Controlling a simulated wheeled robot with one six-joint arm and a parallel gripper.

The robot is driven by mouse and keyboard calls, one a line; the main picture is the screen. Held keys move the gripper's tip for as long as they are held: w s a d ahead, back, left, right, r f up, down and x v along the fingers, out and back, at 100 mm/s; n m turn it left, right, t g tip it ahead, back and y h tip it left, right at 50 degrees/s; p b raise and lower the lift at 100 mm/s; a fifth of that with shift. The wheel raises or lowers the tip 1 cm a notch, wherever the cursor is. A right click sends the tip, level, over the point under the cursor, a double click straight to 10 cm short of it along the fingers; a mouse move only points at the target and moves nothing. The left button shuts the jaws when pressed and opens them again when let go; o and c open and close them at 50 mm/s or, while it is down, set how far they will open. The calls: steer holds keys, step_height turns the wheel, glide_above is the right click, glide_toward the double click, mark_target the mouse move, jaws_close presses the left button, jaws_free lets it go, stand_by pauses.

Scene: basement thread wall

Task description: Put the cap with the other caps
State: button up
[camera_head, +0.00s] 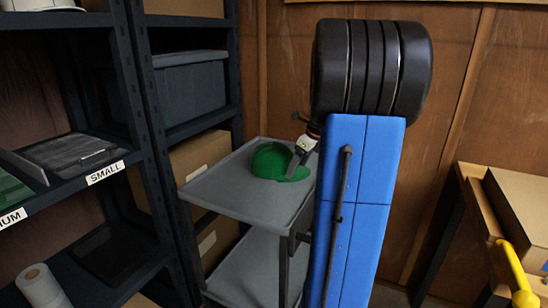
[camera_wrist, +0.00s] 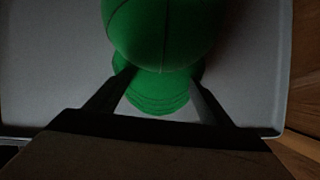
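A green cap (camera_head: 271,161) lies crown up on the top shelf of a grey cart (camera_head: 225,192), its brim toward the right. In the wrist view the cap's crown (camera_wrist: 160,30) fills the upper middle, with the brim (camera_wrist: 158,95) pointing down toward my gripper. My gripper (camera_head: 301,153) is at the brim side of the cap, partly hidden behind my blue column. In the wrist view its two fingers (camera_wrist: 163,80) are spread apart, one near each side of the brim. Whether they touch the brim cannot be told. No other caps can be made out clearly.
A dark shelving rack (camera_head: 140,90) stands left of the cart, with a "SMALL" label (camera_head: 105,173), a grey bin (camera_head: 190,85) and cardboard boxes. A white item (camera_head: 40,5) is cut off at the upper left. A wooden bench with a box (camera_head: 520,215) is at right.

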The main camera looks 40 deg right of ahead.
steer(key=c, duration=0.7)
steer(key=shift+r, duration=0.15)
step_height(320, 180, up, 10)
steer(key=shift+f, duration=0.1)
steer(key=shift+s, duration=0.15)
